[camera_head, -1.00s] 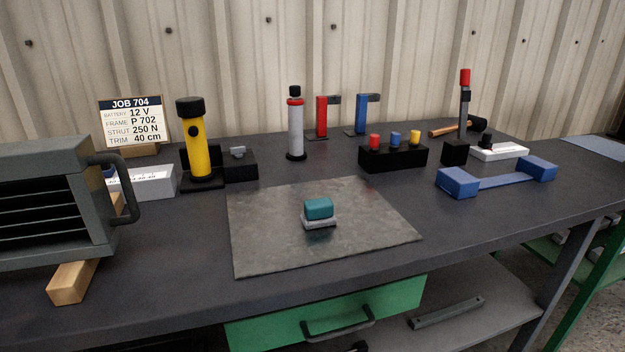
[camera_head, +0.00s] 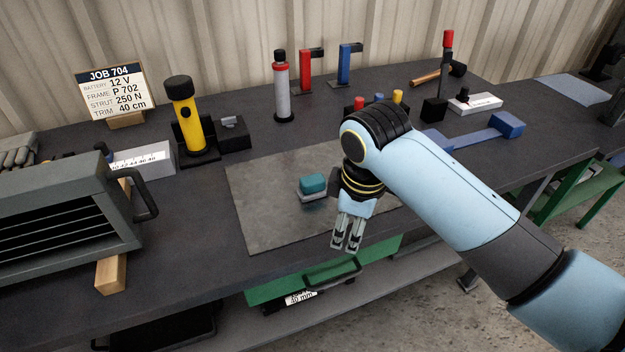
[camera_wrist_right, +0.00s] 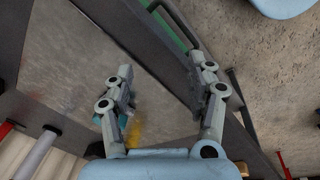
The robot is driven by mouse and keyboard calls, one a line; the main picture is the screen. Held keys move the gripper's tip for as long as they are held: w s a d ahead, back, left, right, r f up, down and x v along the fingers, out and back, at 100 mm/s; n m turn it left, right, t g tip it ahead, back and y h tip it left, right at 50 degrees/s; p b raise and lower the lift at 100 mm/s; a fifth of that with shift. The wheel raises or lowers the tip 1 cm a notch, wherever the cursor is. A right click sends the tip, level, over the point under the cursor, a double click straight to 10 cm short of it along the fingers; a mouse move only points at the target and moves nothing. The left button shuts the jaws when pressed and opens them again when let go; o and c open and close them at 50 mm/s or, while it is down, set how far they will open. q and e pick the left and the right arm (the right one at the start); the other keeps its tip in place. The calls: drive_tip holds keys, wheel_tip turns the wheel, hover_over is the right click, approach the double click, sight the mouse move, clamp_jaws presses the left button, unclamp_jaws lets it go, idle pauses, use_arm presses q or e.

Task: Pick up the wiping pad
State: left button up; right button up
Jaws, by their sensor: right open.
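The wiping pad (camera_head: 313,185), a teal block on a pale grey base, sits on the grey mat (camera_head: 262,222) in the head view. My right gripper (camera_head: 346,242) is to the right and nearer the front, over the mat's front edge, pointing down and apart from the pad. In the right wrist view the gripper (camera_wrist_right: 160,78) has its fingers spread with nothing between them. A little teal of the pad (camera_wrist_right: 122,121) shows behind the left finger there; the rest is hidden. My left gripper is not in view.
A yellow torch (camera_head: 183,118), a grey-and-red cylinder (camera_head: 281,90) and red and blue clamps stand behind the mat. A grey vented enclosure (camera_head: 60,225) with a handle is at left. A blue bracket (camera_head: 508,124) lies at right. A green drawer (camera_head: 262,293) is below the bench's front edge.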

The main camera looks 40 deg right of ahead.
sight(313, 178)
drive_tip(key=w+r+n, duration=0.2)
drive_tip(key=w+r, duration=0.1)
drive_tip(key=w, duration=0.1)
drive_tip(key=w+r+n+g+p, duration=0.1)
drive_tip(key=w+r+n, duration=0.2)
drive_tip(key=w, duration=0.1)
drive_tip(key=w+d+r+n+p, duration=0.1)
drive_tip(key=w+r+n, duration=0.1)
drive_tip(key=w+r, duration=0.2)
drive_tip(key=shift+w+y, duration=0.3)
drive_tip(key=shift+w, duration=0.1)
drive_tip(key=shift+w+n+g, duration=0.2)
drive_tip(key=shift+n+g, duration=0.1)
drive_tip(key=shift+n, duration=0.1)
wheel_tip(313, 178, down, 5)
drive_tip(key=shift+r, duration=0.15)
drive_tip(key=shift+s+d+f, duration=0.1)
drive_tip(key=shift+d+f, duration=0.05)
drive_tip(key=shift+f, duration=2.6)
clamp_jaws()
drive_tip(key=shift+r, duration=0.1)
wheel_tip(313, 178, up, 4)
drive_tip(key=shift+r, duration=0.1)
drive_tip(key=s+d+r, duration=0.6)
drive_tip(key=s+d, duration=0.1)
drive_tip(key=d, duration=0.2)
drive_tip(key=shift+d+r, duration=0.2)
drive_tip(key=shift+r, duration=0.15)
